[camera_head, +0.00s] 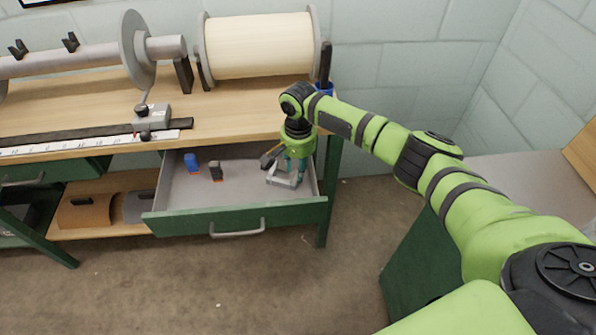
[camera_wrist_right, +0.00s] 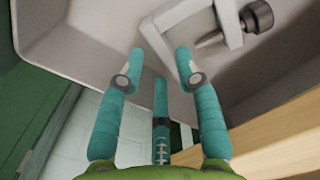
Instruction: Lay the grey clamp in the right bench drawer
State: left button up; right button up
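The grey clamp (camera_head: 287,181) lies at the right end of the open right bench drawer (camera_head: 232,192). In the right wrist view the clamp (camera_wrist_right: 229,22) shows its pale frame and dark screw knob just beyond my fingertips. My right gripper (camera_head: 295,165) points down into the drawer over the clamp. In the right wrist view its teal fingers (camera_wrist_right: 160,68) are spread apart, with nothing held between them. I cannot tell whether a fingertip touches the clamp. My left gripper is not in view.
A blue object (camera_head: 191,163) and a dark object (camera_head: 216,171) stand in the drawer's left half. The bench top (camera_head: 225,112) overhangs the drawer's back, with a large cream spool (camera_head: 260,45) on it. The drawer's middle floor is free.

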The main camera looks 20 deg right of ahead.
notch_tip(320, 180, up, 9)
jog(key=shift+r, duration=0.15)
dwell(1.4)
